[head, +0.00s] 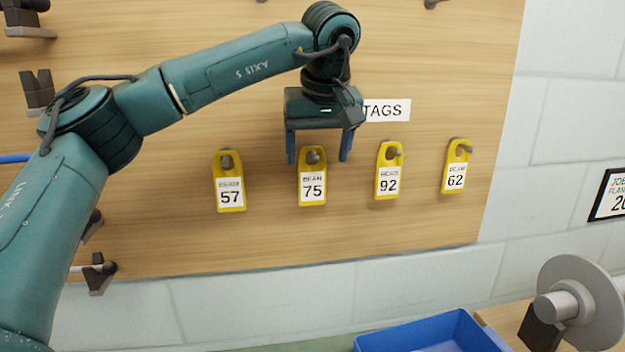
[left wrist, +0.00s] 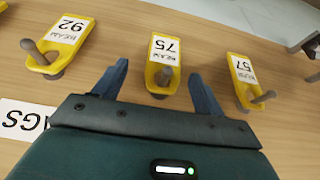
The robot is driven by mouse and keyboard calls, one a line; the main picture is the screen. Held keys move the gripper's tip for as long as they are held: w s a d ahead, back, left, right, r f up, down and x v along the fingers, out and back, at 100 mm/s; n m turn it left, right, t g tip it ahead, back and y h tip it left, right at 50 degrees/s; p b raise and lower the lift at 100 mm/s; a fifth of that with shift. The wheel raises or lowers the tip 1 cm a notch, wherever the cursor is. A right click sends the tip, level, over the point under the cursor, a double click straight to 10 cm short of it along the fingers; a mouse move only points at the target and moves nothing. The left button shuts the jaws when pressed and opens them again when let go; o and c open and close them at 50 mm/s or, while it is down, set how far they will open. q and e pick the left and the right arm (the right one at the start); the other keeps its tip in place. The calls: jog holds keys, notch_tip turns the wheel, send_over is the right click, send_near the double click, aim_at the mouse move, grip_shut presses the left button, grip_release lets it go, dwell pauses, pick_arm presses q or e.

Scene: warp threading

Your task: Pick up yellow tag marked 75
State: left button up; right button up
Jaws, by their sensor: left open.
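The yellow tag marked 75 (head: 312,181) hangs on a peg on the wooden board in the head view. It also shows in the left wrist view (left wrist: 163,59), upside down, with its peg through the hole. My left gripper (head: 318,160) is open just above the tag, with one blue finger on each side of the tag's upper end. In the left wrist view the gripper (left wrist: 160,78) has its fingers apart with the tag between them, and gaps show on both sides. My right gripper is not in view.
Tag 57 (head: 230,187) hangs to the left; tags 92 (head: 388,175) and 62 (head: 456,170) hang to the right. A TAGS sign (head: 388,110) is partly hidden by my gripper. A blue bin (head: 430,333) and a grey spool (head: 582,305) are below.

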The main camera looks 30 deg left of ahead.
aim_at(312, 174)
pick_arm(q)
jog(key=x, duration=0.3)
jog(key=p+x, duration=0.1)
jog(key=shift+s+a+f, duration=0.2)
jog(key=shift+s+a, duration=0.05)
jog(key=shift+w+f, duration=0.15)
jog(key=shift+f, duration=0.25)
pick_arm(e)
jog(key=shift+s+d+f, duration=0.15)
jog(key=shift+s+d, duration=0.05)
pick_arm(q)
jog(key=c, duration=1.1)
jog(key=shift+o, duration=0.2)
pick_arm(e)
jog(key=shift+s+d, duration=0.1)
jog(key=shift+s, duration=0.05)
pick_arm(q)
jog(key=shift+r, duration=0.1)
